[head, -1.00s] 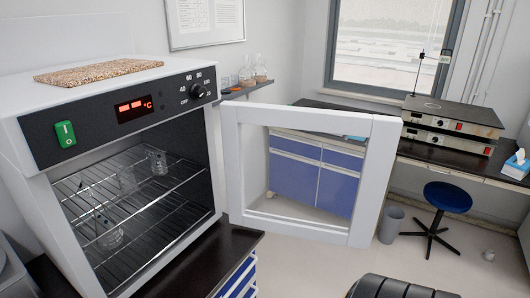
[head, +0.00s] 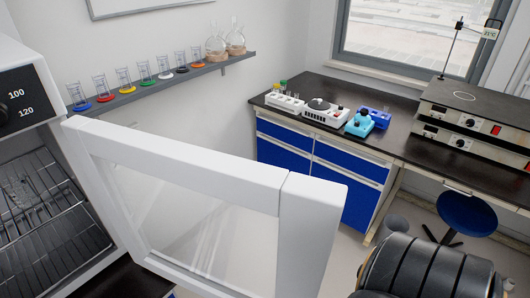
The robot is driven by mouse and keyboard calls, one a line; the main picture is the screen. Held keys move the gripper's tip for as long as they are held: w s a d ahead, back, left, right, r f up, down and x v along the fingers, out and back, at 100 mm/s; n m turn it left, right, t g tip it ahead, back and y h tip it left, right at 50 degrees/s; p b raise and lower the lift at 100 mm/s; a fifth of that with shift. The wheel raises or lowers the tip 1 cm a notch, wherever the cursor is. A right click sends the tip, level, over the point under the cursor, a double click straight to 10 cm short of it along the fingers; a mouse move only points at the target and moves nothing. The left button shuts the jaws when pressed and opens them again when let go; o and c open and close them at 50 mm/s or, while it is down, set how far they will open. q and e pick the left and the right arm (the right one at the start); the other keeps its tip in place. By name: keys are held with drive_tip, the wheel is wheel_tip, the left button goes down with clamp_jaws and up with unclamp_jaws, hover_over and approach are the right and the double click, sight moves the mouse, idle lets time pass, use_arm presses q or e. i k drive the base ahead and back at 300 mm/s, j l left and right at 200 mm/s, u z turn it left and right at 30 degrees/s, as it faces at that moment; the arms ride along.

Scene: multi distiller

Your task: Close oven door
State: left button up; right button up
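The oven door (head: 180,160) stands wide open in the head view, a white frame around a clear glass pane, swung out to the right of the oven. The oven (head: 25,60) is at the left edge, only partly in view, with its dark control panel and wire racks (head: 40,205) showing in the open chamber. A dark, ribbed rounded part of my own arm (head: 425,270) shows at the bottom right, apart from the door. Neither gripper's fingers are in view.
A wall shelf (head: 170,78) with several colored-base glasses and round flasks is behind the door. A dark bench (head: 395,135) with blue cabinets, small lab devices and stacked hot plates (head: 465,120) stands at the back right. A blue stool (head: 468,213) is below it.

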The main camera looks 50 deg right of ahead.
sight(211, 224)
drive_tip(key=l+u, duration=0.15)
drive_tip(key=l, duration=0.35)
drive_tip(key=l+u, duration=0.1)
drive_tip(key=l, duration=0.35)
drive_tip(key=k+l+u, duration=0.15)
drive_tip(key=l, duration=0.35)
drive_tip(key=l+u, duration=0.15)
drive_tip(key=l, duration=0.3)
drive_tip(key=k+l+u, duration=0.15)
drive_tip(key=l, duration=0.3)
drive_tip(key=u, duration=0.45)
